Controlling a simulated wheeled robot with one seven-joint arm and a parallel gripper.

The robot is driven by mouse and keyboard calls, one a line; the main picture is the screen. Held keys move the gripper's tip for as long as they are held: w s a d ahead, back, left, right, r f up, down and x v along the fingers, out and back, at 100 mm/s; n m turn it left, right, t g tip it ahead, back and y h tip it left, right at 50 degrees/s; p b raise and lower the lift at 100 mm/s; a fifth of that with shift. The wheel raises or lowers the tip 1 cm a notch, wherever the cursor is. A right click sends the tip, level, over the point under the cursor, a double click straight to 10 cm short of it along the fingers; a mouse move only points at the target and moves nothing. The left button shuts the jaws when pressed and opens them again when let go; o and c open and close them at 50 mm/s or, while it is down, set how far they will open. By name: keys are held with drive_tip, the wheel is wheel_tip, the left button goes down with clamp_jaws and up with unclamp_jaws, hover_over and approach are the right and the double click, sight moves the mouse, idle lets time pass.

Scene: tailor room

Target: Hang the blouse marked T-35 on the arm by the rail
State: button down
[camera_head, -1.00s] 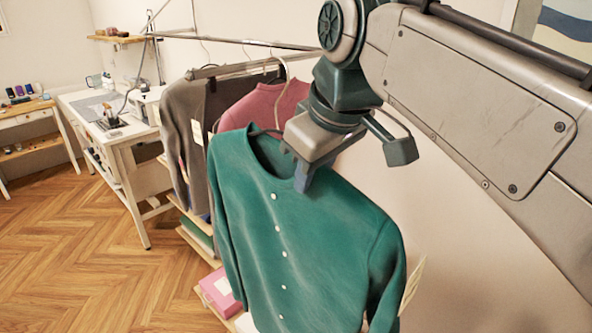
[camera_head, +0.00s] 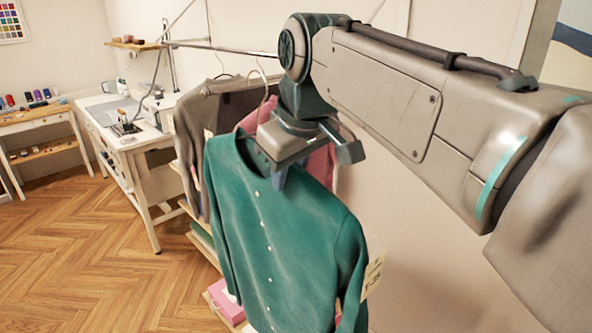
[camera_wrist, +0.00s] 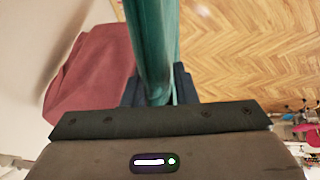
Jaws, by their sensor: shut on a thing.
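The green blouse (camera_head: 290,235) with white buttons hangs upright below my gripper (camera_head: 281,178), which is shut on it near the neckline. A pale tag (camera_head: 373,276) hangs at its right side; its marking is too small to read surely. In the wrist view the green cloth (camera_wrist: 152,45) runs between my fingers (camera_wrist: 157,88). A thin metal arm (camera_head: 220,47) reaches out from the stand at the back, above the hanging clothes. My arm hides its right end. The blouse is apart from this metal arm, in front of it and lower.
A grey-brown garment (camera_head: 190,125) and a pink one (camera_head: 322,165) hang close behind the blouse. The pink one also shows in the wrist view (camera_wrist: 95,75). A pink box (camera_head: 226,301) sits low on a shelf. A sewing table (camera_head: 118,138) stands left. The wooden floor at left is clear.

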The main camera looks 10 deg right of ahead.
sight(256, 169)
drive_tip(key=shift+w+a+r+p, duration=0.1)
drive_tip(key=shift+w+a+p, duration=0.3)
drive_tip(key=shift+w+a, duration=0.6)
drive_tip(key=shift+w+a+f+p, duration=0.1)
drive_tip(key=shift+w+a+p, duration=0.4)
drive_tip(key=shift+w, duration=0.75)
drive_tip(key=shift+w+a+r+p, duration=0.1)
drive_tip(key=shift+w+a+p, duration=0.2)
drive_tip(key=shift+w+a, duration=0.7)
drive_tip(key=shift+w+f, duration=0.2)
drive_tip(key=shift+w, duration=0.1)
drive_tip(key=shift+d+f+b, duration=0.1)
drive_tip(key=shift+f+b, duration=0.75)
drive_tip(key=shift+f, duration=0.1)
drive_tip(key=c, duration=1.1)
unclamp_jaws()
